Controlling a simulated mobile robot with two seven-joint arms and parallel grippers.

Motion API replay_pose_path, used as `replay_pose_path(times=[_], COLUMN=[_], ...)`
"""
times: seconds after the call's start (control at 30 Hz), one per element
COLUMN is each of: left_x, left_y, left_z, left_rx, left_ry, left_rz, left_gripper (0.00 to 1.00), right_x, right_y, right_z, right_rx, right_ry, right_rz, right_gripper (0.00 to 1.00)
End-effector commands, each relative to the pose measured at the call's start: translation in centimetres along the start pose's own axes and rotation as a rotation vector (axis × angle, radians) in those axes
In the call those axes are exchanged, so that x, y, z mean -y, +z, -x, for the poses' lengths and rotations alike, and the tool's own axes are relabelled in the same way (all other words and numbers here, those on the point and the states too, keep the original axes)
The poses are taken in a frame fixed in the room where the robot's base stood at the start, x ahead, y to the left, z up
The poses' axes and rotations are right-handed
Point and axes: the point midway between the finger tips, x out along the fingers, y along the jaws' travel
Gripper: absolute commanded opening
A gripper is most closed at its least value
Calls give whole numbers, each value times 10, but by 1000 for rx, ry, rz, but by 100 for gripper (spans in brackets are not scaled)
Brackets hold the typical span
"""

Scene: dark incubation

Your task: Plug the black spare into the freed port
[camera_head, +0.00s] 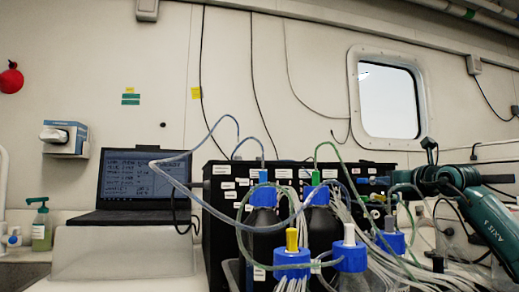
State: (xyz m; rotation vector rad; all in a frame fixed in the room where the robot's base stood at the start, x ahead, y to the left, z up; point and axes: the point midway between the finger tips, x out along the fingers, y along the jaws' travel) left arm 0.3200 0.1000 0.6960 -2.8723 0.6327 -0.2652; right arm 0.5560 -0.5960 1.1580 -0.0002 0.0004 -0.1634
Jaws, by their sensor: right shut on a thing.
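My right gripper (375,182) comes in from the right at the front of the black rack unit (220,200). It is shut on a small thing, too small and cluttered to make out. Blue-capped bottles carry coloured fittings: blue (263,177), green (316,178), yellow (292,240), white (349,234) and grey (389,223). A small black fitting (437,263) stands at the lower right, below my right arm; I cannot tell whether it is the black spare. The freed port cannot be picked out on the white-labelled panel. My left gripper is not in view.
Looping blue and green tubes and a bundle of white cables (350,212) crowd the space before the panel. A laptop (145,180) stands open on the left, with a pump bottle (41,228) further left. A window (388,95) is in the back wall.

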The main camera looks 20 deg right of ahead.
Motion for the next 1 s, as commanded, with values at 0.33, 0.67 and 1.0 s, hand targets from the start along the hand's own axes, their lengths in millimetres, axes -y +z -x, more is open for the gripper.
replay_pose_path(times=[0.33,0.67,1.0], left_x=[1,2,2], left_y=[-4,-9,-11], left_z=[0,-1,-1], left_rx=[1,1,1], left_ry=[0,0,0], left_rz=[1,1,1], left_gripper=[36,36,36], right_x=[0,0,0], right_y=[1,1,0], right_z=[-5,-10,-14], right_rx=[0,0,0], right_ry=[1,1,1], right_rz=[-1,-1,0], right_gripper=[0,0,0])
